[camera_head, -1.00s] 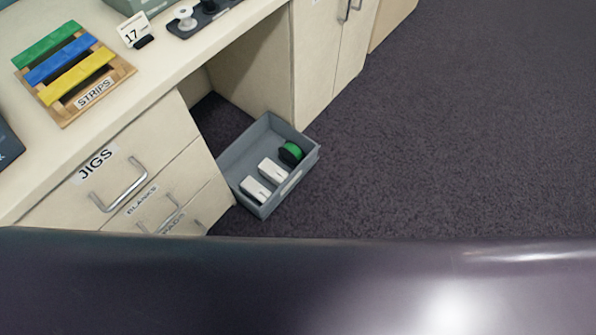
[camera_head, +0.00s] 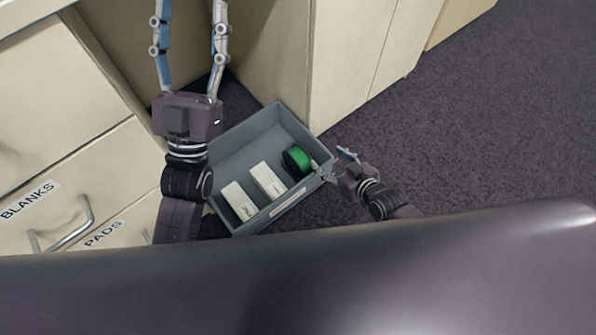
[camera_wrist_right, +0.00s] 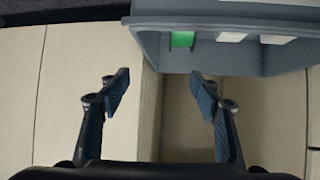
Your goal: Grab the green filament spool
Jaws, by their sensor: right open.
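The green filament spool (camera_head: 301,158), green with black sides, rests in the right end of the grey bin (camera_head: 226,152) on the floor. It also shows as a green patch inside the bin at the top of the right wrist view (camera_wrist_right: 182,40). My right gripper (camera_head: 332,160) is open and empty at the bin's right end, close to the spool but apart from it. In the right wrist view its two fingers (camera_wrist_right: 160,92) are spread with nothing between them. My left gripper (camera_head: 191,30) is open and empty, its long fingers spread left of the bin.
Two white boxes, one left (camera_head: 240,202) and one nearer the spool (camera_head: 268,180), lie in the bin. Drawers labelled BLANKS and PADS (camera_head: 92,206) stand at left. A pale cabinet (camera_head: 340,60) stands behind the bin. Dark carpet (camera_head: 480,120) is clear at right.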

